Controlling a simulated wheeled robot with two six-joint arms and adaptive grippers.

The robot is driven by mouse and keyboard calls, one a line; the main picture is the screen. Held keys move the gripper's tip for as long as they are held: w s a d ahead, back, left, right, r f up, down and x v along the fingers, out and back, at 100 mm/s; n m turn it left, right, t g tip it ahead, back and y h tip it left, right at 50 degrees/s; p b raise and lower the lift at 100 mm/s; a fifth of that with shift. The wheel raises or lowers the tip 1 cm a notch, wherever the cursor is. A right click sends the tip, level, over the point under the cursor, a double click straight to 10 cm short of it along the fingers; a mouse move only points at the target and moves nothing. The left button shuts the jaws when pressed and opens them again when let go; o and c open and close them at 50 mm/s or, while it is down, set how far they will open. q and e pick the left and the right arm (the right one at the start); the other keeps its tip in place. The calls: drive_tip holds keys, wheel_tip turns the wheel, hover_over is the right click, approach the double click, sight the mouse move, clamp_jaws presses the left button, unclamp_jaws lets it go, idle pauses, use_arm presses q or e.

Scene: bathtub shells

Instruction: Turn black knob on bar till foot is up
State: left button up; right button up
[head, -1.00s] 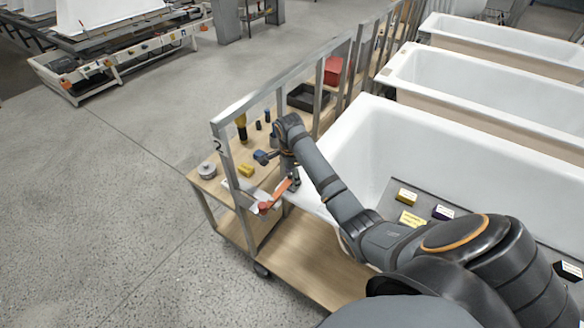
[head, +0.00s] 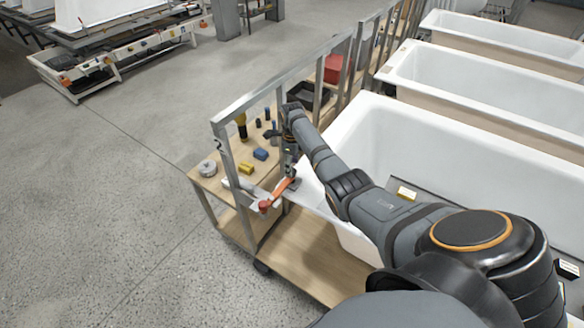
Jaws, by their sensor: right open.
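An orange-red bar (head: 279,193) with a red end lies across the near corner of the white tub's rim, beside the wooden cart. My right gripper (head: 291,172) points down just above the bar's upper end. It is open, and small in the picture. I cannot make out a black knob; the gripper and wrist cover that end of the bar. I cannot tell whether the bar's foot is up or touching the rim. My left gripper is not in view.
The cart top (head: 211,184) holds a grey round part (head: 207,168), a yellow block (head: 246,168), a blue block (head: 260,154) and a yellow-black tool (head: 241,126). A metal rail frame (head: 222,150) stands close left of my gripper. More white tubs (head: 460,85) stand behind.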

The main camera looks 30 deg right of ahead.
drive_tip(key=shift+f, duration=1.1)
drive_tip(key=c, duration=1.1)
drive_tip(key=shift+c, duration=0.2)
drive_tip(key=shift+r+n, duration=0.1)
drive_tip(key=shift+n, duration=0.2)
